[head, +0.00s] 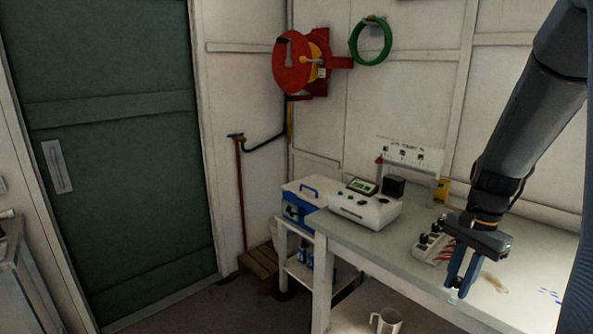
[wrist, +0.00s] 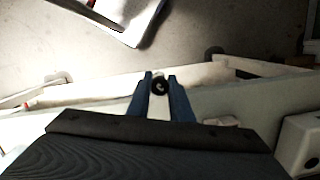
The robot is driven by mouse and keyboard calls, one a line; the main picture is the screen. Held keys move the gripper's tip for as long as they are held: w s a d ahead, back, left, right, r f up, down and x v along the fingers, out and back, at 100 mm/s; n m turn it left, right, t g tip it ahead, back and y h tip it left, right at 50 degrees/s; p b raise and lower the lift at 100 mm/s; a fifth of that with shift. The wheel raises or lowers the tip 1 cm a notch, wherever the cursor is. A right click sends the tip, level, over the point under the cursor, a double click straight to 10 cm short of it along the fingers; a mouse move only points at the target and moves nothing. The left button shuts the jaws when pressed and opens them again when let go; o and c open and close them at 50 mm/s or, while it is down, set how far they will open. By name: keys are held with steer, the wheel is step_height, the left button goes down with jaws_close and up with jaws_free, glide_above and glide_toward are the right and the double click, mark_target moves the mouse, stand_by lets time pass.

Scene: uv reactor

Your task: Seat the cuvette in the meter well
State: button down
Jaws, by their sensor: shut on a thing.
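My gripper (head: 460,287) points down at the front edge of the bench, right of the meter. In the wrist view my gripper (wrist: 159,84) is shut on the cuvette (wrist: 159,88), whose dark round cap shows between the blue fingertips. In the head view the cuvette is mostly hidden by the fingers; only a small pale bit shows at their tips. The meter (head: 362,207) is a white box on the bench with a tilted display, dark knobs and a black block at its back right. I cannot make out its well opening clearly.
A white rack (head: 431,248) with several black-capped vials stands just left of my gripper, with red leads beside it. A printed panel (head: 405,158) stands behind the meter. The bench (head: 385,244) is clear between meter and rack. A mug (head: 386,321) sits below the bench.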

steer(key=w+a+f+n, duration=0.2)
steer(key=a+f+n, duration=0.4)
steer(key=a+f, duration=0.3)
steer(key=w+a+f+n+g+h, duration=0.1)
steer(key=w+a+f+n, duration=0.2)
steer(key=a+f+n, duration=0.4)
step_height(320, 180, down, 3)
steer(key=a, duration=0.2)
steer(key=shift+w+a, duration=0.25)
steer(key=shift+a, duration=0.15)
